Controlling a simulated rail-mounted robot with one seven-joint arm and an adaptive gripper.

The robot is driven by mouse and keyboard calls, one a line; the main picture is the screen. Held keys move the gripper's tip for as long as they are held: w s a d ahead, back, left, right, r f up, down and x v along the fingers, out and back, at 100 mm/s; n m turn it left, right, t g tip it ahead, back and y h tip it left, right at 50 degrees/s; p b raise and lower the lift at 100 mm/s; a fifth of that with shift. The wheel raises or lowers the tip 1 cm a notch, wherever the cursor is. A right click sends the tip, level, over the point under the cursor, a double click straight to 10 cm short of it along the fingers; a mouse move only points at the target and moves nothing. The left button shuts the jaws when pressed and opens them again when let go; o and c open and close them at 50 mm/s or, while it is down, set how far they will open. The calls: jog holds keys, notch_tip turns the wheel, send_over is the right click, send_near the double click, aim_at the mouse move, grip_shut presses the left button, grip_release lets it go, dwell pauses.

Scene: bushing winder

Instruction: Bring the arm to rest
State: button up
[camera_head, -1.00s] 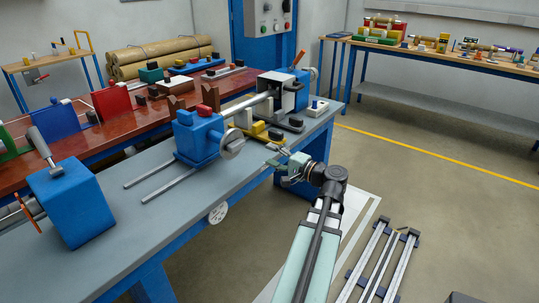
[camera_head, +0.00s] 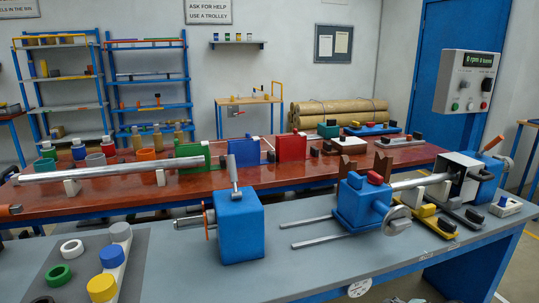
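Only a thin sliver of what looks like my arm's end (camera_head: 404,300) shows at the bottom edge of the head view, just in front of the grey bench. The fingers cannot be made out, so their opening and anything between them are hidden. The rest of my arm is out of the picture.
The grey bench (camera_head: 310,270) carries a blue headstock block (camera_head: 240,228), a blue carriage with a handwheel (camera_head: 360,203) and rings at the left. Behind it, a red-brown bench (camera_head: 120,190) holds a long metal tube (camera_head: 100,171). A control box (camera_head: 466,80) hangs right.

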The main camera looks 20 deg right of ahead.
jog(key=w+a+f+n+g+y, duration=0.2)
jog(key=a+f+n+g, duration=0.15)
jog(key=a+f, duration=0.9)
jog(key=s+a+f+n+g, duration=0.45)
jog(key=a+f, duration=0.45)
jog(key=a, duration=0.3)
jog(key=s+a+f+n+g, duration=0.3)
jog(key=s+a+f+g, duration=0.15)
jog(key=a+f, duration=0.5)
jog(key=s+a+f+n+g+h, duration=0.35)
jog(key=s+a+n, duration=0.25)
jog(key=s+a, duration=0.5)
notch_tip(320, 180, up, 14)
jog(key=w+a+p, duration=0.1)
jog(key=w+p, duration=0.1)
jog(key=p, duration=1.2)
jog(key=shift+y, duration=0.45)
